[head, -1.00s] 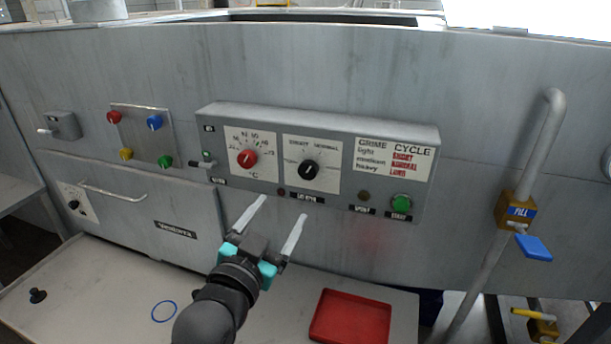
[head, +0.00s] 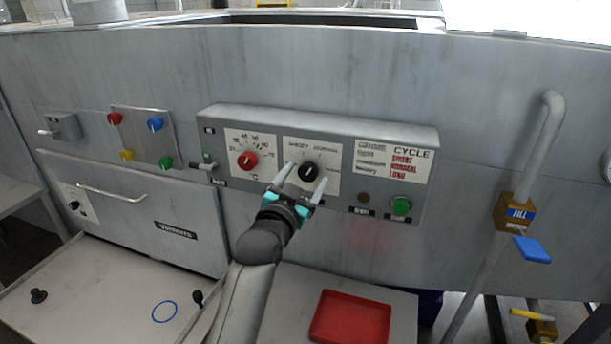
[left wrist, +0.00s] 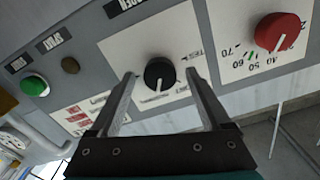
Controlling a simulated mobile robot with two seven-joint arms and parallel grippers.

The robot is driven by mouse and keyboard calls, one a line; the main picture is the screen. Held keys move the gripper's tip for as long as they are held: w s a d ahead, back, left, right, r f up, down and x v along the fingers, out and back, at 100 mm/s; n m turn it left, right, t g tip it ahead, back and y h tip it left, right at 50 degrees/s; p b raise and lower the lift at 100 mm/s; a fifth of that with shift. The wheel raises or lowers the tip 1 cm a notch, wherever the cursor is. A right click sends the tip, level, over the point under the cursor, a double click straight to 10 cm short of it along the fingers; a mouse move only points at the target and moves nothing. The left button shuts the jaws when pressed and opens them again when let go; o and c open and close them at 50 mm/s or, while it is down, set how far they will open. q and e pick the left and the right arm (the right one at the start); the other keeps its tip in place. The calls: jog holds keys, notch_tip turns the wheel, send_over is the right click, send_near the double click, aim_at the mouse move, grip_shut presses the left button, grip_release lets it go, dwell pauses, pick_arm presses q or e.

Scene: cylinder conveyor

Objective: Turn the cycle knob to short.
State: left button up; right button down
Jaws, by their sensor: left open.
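The black cycle knob (head: 309,172) sits on a white dial plate (head: 330,186) in the middle of the grey control box. Labels that look like SHORT and NORMAL stand above it, SHORT on the left. Its white pointer tilts up and right, toward NORMAL. In the left wrist view, the knob (left wrist: 159,73) lies between the fingertips, with its pointer toward me. My left gripper (head: 306,174) is open, one fingertip on each side of the knob; I cannot tell whether they touch it. My right gripper is not in view.
A red temperature knob (head: 247,161) is close on the left. A green button (head: 401,205) and a dark lamp (head: 363,197) are on the right. A lever (head: 203,166) sticks out at the box's left end. A red tray (head: 350,318) lies on the table below.

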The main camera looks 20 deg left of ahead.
pick_arm(q)
jog(key=shift+w, duration=0.45)
grip_shut()
dwell(0.5)
